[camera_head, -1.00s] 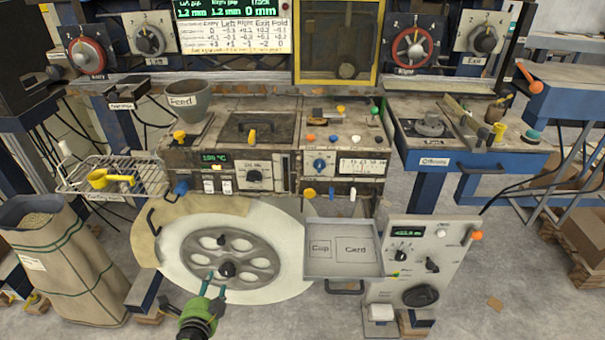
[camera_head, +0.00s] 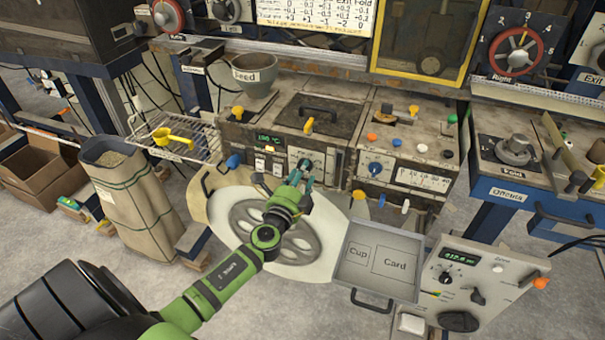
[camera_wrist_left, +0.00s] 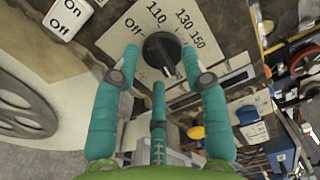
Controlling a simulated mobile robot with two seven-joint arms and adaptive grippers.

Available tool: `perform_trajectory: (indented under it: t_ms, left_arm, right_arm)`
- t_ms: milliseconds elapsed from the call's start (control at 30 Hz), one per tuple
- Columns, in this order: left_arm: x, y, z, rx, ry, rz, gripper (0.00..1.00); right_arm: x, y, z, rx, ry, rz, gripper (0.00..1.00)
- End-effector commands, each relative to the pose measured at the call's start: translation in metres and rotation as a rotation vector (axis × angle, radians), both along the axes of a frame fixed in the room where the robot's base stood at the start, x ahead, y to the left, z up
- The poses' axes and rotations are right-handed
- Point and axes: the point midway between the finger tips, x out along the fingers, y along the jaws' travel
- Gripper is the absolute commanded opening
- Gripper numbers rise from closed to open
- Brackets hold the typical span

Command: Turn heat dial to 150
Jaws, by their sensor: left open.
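The heat dial is a round black knob on a pale plate marked Off, 110, 130 and 150; it shows in the left wrist view (camera_wrist_left: 160,50). A white mark shows at its lower edge there. In the head view the dial (camera_head: 305,163) is partly hidden by my left gripper (camera_head: 302,182). The gripper's teal fingers are open, with two tips on either side of the knob and a third below it. I cannot tell whether they touch it. A small green display (camera_head: 269,140) sits left of the dial, its digits hard to read. My right gripper is out of view.
White On/Off switches (camera_head: 260,165) sit left of the dial. Below it is a large spoked wheel (camera_head: 240,215). A grey tray (camera_head: 350,268) marked Cup and Card juts out at right. A wire rack (camera_head: 190,135) with a yellow scoop stands at left.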

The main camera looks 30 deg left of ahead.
Motion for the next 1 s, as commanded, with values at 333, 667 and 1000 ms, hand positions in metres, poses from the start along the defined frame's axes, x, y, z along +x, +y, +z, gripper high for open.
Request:
perform_trajectory:
  t_ms: [333, 667, 1000]
  left_arm:
    - [0.002, 0.0, 0.0, -0.001, 0.001, -0.001, 0.25]
    - [0.002, 0.0, -0.001, -0.005, 0.0, -0.001, 0.0]
    - [0.002, 0.0, -0.002, -0.12, -0.029, 0.0, 0.0]
  right_arm:
    - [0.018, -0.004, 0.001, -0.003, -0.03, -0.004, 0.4]
    - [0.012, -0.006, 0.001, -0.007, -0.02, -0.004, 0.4]
    - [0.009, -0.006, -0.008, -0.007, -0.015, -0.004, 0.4]
